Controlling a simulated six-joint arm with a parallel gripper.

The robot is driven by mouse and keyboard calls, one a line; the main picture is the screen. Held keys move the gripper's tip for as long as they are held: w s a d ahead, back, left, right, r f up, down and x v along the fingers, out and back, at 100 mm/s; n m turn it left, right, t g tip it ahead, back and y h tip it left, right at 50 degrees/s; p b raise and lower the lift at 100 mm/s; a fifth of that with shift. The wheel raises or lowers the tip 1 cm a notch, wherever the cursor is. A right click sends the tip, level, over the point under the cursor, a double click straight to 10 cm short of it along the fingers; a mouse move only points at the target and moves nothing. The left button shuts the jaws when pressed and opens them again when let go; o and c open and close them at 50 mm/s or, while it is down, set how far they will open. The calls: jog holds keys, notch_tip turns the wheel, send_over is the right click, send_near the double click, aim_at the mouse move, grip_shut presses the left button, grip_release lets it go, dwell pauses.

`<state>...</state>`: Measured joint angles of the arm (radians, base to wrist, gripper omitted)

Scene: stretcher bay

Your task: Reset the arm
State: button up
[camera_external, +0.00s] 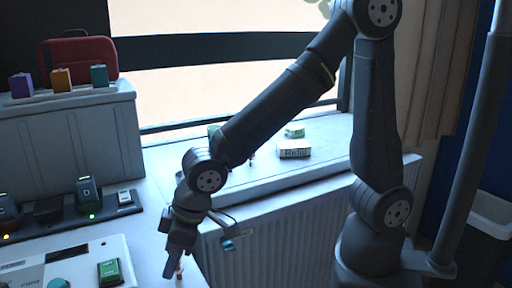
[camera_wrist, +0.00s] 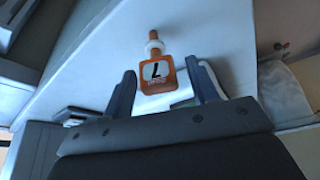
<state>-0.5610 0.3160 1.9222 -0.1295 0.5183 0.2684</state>
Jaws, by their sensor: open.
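My gripper (camera_external: 174,262) points down at the lower left in the external view, low over the white surface near its front edge. In the wrist view my gripper (camera_wrist: 164,86) is open, with one dark finger on each side. A small orange bottle (camera_wrist: 157,74) with a white nozzle and a label with a dark mark shows between the fingers in the wrist view. I cannot tell whether the fingers touch it. In the external view only a small orange and white bit shows beside the fingertips.
A grey-white bin (camera_external: 72,147) carries purple, orange and teal blocks at the left. A dark charger strip (camera_external: 70,212) and a white panel with a green item (camera_external: 109,271) lie near my gripper. A box (camera_external: 294,149) sits on the window sill behind my arm.

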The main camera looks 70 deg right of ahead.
jog(key=shift+f, duration=0.55)
jog(key=v, duration=1.2)
jog(key=x, duration=1.2)
jog(key=shift+w+r, duration=0.1)
jog(key=shift+r, duration=0.15)
notch_tip(320, 180, up, 3)
jog(key=shift+f, duration=0.1)
jog(key=shift+d+r, duration=0.1)
jog(key=shift+r, duration=0.3)
jog(key=shift+d+r, duration=0.1)
jog(key=shift+d, duration=0.1)
jog(key=shift+o, duration=0.3)
